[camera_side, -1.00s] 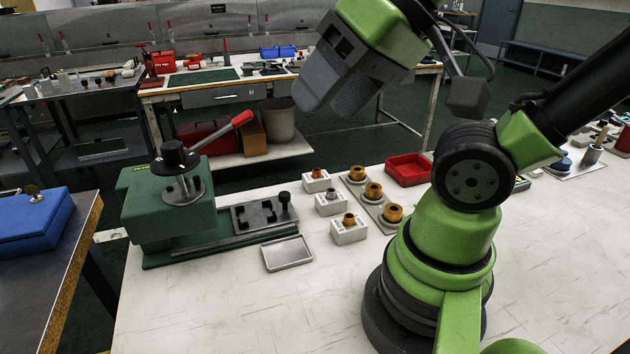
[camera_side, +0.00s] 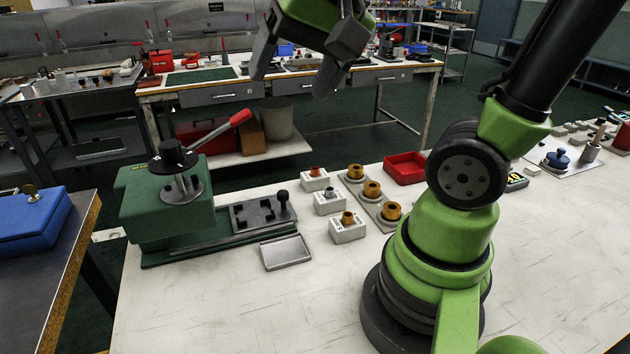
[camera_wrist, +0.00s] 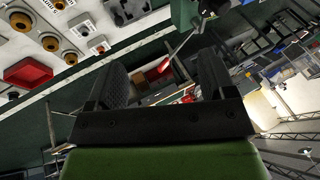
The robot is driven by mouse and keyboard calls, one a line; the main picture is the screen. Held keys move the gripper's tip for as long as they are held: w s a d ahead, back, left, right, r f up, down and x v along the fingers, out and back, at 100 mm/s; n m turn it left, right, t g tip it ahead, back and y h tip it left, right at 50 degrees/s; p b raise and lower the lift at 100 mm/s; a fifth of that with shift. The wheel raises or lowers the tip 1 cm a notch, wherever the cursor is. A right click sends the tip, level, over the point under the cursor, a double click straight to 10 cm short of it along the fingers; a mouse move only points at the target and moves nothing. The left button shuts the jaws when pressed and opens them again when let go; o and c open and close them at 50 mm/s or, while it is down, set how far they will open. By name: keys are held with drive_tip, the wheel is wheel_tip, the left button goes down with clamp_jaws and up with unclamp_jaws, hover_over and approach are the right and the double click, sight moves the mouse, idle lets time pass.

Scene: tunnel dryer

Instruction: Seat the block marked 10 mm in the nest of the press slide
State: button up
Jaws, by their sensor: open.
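Three white blocks stand in a row on the pale bench: a far one (camera_side: 314,183) with a reddish top piece, a middle one (camera_side: 329,207) with a grey one, and a near one (camera_side: 347,234) with a brown one. Their marks are too small to read, so I cannot tell which is 10 mm. The green press (camera_side: 165,215) stands left of them, its slide (camera_side: 245,222) carrying a dark plate with cut-outs and a black knob; no white block sits there. My gripper (camera_side: 293,82) is open and empty, high above the bench's far side; both fingers also show in the wrist view (camera_wrist: 162,78).
A grey plate with several orange-brown rings (camera_side: 387,225) stands right of the blocks, and a red bin (camera_side: 405,168) behind it. The bench front is clear. The press has a red-handled lever (camera_side: 240,118).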

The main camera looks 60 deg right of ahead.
drive_tip(key=w+d+f+m+g+h, duration=0.15)
drive_tip(key=w+d+f+m, duration=0.25)
drive_tip(key=w+d+m, duration=0.4)
drive_tip(key=m+g, duration=0.4)
drive_tip(key=m, duration=0.6)
hover_over(315, 168)
drive_tip(key=shift+y, duration=0.45)
drive_tip(key=f, duration=1.7)
drive_tip(key=shift+s+a, duration=0.15)
drive_tip(key=shift+a, duration=0.05)
wheel_tip(315, 168, down, 4)
drive_tip(key=shift+d+f, duration=0.1)
drive_tip(key=shift+f, duration=0.1)
wheel_tip(315, 168, down, 6)
drive_tip(key=shift+r, duration=0.15)
drive_tip(key=shift+r, duration=0.1)
drive_tip(key=c, duration=1.2)
